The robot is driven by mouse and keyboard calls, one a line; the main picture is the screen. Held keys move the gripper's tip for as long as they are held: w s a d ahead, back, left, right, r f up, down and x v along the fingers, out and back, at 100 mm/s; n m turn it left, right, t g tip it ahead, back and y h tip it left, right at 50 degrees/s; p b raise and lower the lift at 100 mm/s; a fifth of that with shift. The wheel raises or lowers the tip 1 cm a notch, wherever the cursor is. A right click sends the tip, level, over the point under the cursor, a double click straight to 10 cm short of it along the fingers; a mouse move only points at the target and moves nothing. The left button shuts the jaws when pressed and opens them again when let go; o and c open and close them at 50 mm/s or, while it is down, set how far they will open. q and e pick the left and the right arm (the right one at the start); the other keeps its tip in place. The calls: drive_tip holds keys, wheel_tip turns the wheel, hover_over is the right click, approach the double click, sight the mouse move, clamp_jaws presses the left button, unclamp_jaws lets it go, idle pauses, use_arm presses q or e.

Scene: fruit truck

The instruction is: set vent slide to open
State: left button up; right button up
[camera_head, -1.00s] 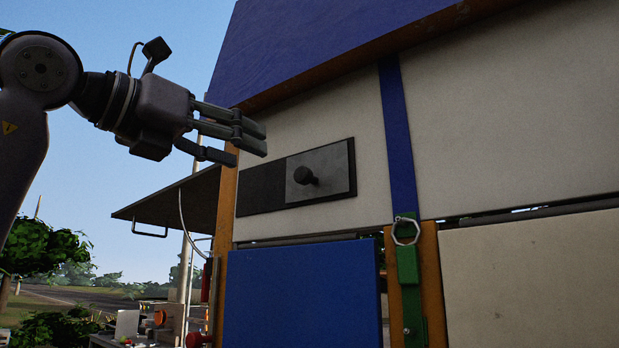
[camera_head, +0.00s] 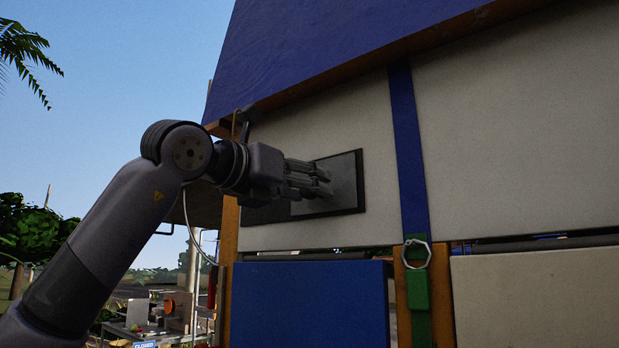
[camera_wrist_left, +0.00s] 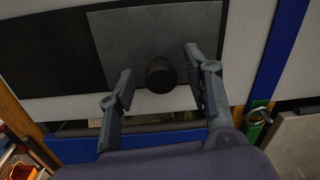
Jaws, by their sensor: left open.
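The vent is a dark frame (camera_head: 361,181) on the white truck wall. Its grey slide plate (camera_head: 345,185) sits at the right end of the frame in the head view. In the left wrist view the plate (camera_wrist_left: 205,25) carries a round black knob (camera_wrist_left: 160,75). The knob lies between the two open fingers of my left gripper (camera_wrist_left: 160,85), with a gap on each side. In the head view my left gripper (camera_head: 325,183) is at the plate and hides the knob and much of the dark left part. My right gripper is not in view.
A blue panel (camera_head: 310,300) is below the vent. A green latch with a metal ring (camera_head: 416,254) hangs on the post to the right. A blue awning (camera_head: 330,50) overhangs above. A cluttered table (camera_head: 150,325) stands farther back at lower left.

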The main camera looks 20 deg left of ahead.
use_arm(q)
drive_tip(key=shift+x, duration=0.75)
drive_tip(key=shift+c, duration=0.3)
clamp_jaws()
